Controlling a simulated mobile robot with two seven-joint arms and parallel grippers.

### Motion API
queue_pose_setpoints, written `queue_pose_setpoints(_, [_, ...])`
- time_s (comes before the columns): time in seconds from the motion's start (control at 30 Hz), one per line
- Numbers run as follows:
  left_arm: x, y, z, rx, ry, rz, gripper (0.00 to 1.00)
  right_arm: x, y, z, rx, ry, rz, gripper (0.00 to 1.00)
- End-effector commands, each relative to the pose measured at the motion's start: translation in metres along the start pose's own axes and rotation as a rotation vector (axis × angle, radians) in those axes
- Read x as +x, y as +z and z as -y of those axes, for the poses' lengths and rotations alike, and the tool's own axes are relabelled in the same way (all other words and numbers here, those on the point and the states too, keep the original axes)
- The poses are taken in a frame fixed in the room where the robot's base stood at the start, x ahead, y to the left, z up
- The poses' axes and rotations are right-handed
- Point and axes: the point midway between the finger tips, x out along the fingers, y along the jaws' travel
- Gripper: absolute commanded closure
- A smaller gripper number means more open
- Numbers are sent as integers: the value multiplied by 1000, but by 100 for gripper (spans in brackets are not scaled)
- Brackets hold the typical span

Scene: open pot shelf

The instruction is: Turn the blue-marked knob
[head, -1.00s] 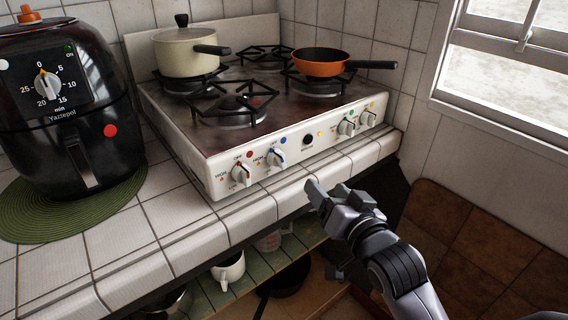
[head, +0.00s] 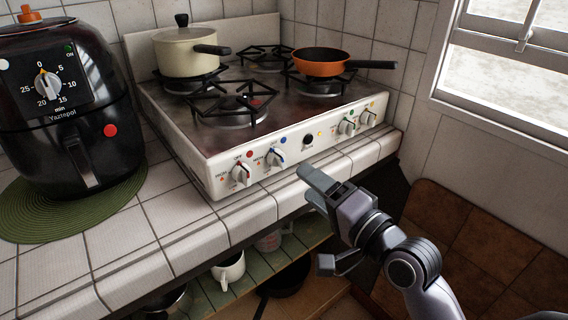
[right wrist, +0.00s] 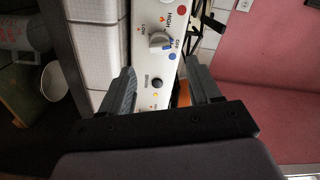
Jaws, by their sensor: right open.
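The stove (head: 250,110) has a white front panel with several white knobs and coloured dots. The blue-marked knob (head: 275,156) is second from the left, with a blue dot at its upper right. In the right wrist view the same knob (right wrist: 160,40) shows beside its blue dot, ahead of the fingers and roughly between their lines. My right gripper (head: 307,183) is in front of the panel, to the lower right of this knob and apart from it. Its jaws are open and empty. My left gripper is not in the head view.
A cream pot (head: 186,54) and an orange pan (head: 320,66) stand on the stove. A black air fryer (head: 65,120) sits on a green mat (head: 30,222) at the left. The tiled counter edge (head: 250,215) runs below the panel. A shelf with a white mug (head: 229,268) is underneath.

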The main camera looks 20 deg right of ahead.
Motion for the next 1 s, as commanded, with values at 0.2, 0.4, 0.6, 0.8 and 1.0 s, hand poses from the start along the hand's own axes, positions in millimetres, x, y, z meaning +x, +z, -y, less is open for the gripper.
queue_pose_setpoints(0.2, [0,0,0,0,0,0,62,38,0,0,0,-1,0,38])
queue_pose_setpoints(0.4, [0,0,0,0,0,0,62,67,0,0,-1,0,0,38])
queue_pose_setpoints(0.6, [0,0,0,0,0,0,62,84,0,0,-1,1,0,38])
queue_pose_setpoints(0.8, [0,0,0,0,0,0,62,88,0,0,-2,1,1,38])
queue_pose_setpoints(1.0, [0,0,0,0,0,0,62,88,0,0,-2,1,0,47])
